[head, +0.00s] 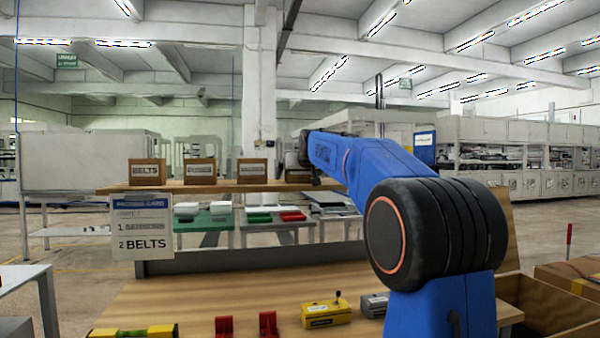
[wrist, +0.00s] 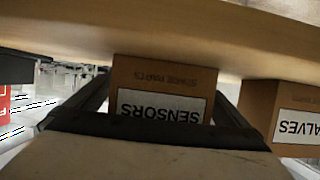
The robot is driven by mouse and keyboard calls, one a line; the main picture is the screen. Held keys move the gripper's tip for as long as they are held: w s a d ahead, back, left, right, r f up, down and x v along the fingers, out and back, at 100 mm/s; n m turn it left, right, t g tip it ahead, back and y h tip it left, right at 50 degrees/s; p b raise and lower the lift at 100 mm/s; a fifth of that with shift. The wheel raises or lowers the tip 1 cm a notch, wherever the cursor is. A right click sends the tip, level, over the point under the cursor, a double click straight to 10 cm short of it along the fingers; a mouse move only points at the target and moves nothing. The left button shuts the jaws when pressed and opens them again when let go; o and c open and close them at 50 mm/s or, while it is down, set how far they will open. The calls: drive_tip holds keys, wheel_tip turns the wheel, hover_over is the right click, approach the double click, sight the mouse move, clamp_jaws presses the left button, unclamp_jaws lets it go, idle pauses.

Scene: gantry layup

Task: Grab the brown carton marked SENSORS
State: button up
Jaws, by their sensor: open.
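The brown carton marked SENSORS (wrist: 160,75) shows in the wrist view, upside down, with its white label facing me. My gripper (wrist: 161,88) is open, with one dark finger on each side of the carton. Whether either finger touches it I cannot tell. In the head view, a carton at the right end of the wooden shelf (head: 292,174), partly hidden by my blue arm, appears to be the same one. My gripper's end (head: 310,160) is mostly hidden there.
A VALVES carton (wrist: 298,122) stands close beside it in the wrist view. Farther left on the shelf (head: 120,187) is a BELTS carton (head: 147,172). A card (head: 142,228) hangs below. Yellow and red items lie on the bench (head: 255,295).

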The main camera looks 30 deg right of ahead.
drive_tip(key=c, duration=1.3)
drive_tip(key=shift+r, duration=0.2)
